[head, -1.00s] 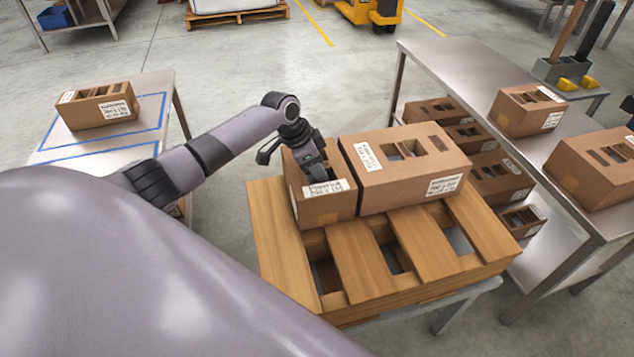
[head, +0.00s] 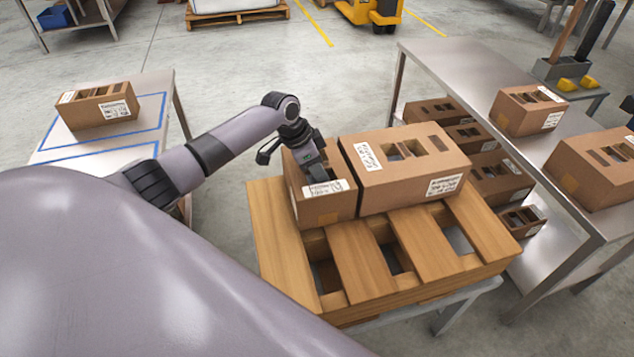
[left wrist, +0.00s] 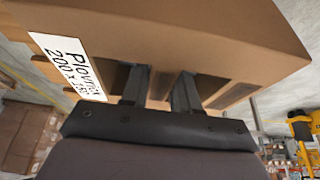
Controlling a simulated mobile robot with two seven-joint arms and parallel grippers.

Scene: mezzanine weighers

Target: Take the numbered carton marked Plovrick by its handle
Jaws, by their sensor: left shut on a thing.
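The small brown carton (head: 325,211) stands upright on the left part of a wooden pallet. Its top label reads Plovrick in the left wrist view, where the carton (left wrist: 190,32) fills the upper part. My left gripper (left wrist: 160,85) has its two fingers in the openings of the carton's top, one on each side of the handle strip, and is shut on it. In the head view the left gripper (head: 312,170) reaches down onto the carton top and hides part of it. My right gripper is not in view.
A larger carton (head: 405,177) stands close on the right, on the same wooden pallet (head: 362,268). A steel table (head: 470,75) at right bears cartons above and below. A left table (head: 90,148) with blue outlines holds one carton (head: 97,106).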

